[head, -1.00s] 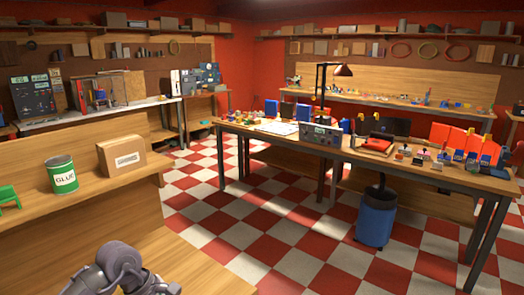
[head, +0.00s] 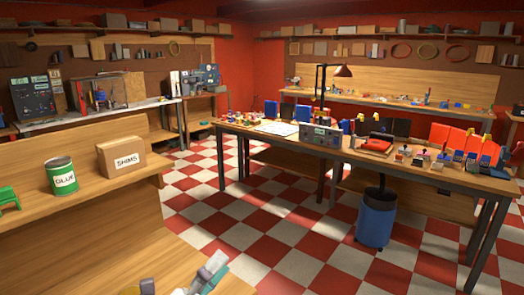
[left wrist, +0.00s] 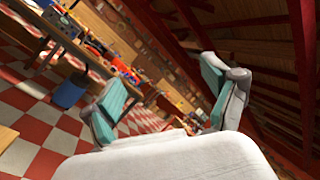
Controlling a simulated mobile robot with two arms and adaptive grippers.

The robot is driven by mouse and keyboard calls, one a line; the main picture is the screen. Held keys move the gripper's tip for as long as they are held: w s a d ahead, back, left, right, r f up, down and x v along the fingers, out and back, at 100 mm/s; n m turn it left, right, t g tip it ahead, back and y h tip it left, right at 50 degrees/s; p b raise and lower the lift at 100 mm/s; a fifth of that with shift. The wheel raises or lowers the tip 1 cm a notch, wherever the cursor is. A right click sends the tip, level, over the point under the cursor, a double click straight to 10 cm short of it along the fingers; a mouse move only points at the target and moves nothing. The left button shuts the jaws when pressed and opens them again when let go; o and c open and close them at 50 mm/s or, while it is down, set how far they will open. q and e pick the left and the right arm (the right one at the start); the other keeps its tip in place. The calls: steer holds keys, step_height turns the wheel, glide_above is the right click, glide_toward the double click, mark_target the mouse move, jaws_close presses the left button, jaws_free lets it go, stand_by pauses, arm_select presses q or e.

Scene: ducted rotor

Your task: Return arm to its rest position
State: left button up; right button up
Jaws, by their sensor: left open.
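My left gripper (head: 182,282) shows at the bottom edge of the head view, in front of the wooden bench at the left. Only its finger parts show there, one with a teal pad; the rest of the arm is cut off by the frame. In the left wrist view the same gripper (left wrist: 162,90) has its two teal-padded fingers spread wide apart with nothing between them. The camera there is tilted, with the room and rafters behind the fingers. My right gripper is in neither view.
A green glue can (head: 62,178) and a cardboard shims box (head: 121,158) stand on the wooden bench (head: 95,235). A long worktable (head: 280,135) crowded with small parts stands across the room, with a blue bin (head: 376,220) below. The checkered floor between is clear.

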arm_select(q)
steer(key=s+a+f+n+g+y, duration=0.1)
steer(key=s+a+f+n+y, duration=0.1)
steer(key=a+f+n+y, duration=0.8)
steer(key=s+a+f+n+g+y, duration=0.15)
steer(key=a+f+n+y, duration=0.45)
steer(key=n, duration=0.8)
steer(key=s+d+f+n+g+h, duration=0.1)
steer(key=s+d+f+n+g, duration=0.15)
steer(key=s+f+g, duration=0.6)
steer(key=s+d+f+n+g, duration=0.1)
steer(key=s+f+n+g, duration=0.3)
steer(key=s, duration=0.9)
step_height(320, 180, down, 27)
steer(key=s+m, duration=0.1)
steer(key=s, duration=0.1)
steer(key=s+a+f, duration=0.2)
steer(key=s+f, duration=1.2)
steer(key=shift+s+a+f+g, duration=0.25)
steer(key=shift+s+a+g, duration=0.05)
steer(key=shift+s, duration=0.05)
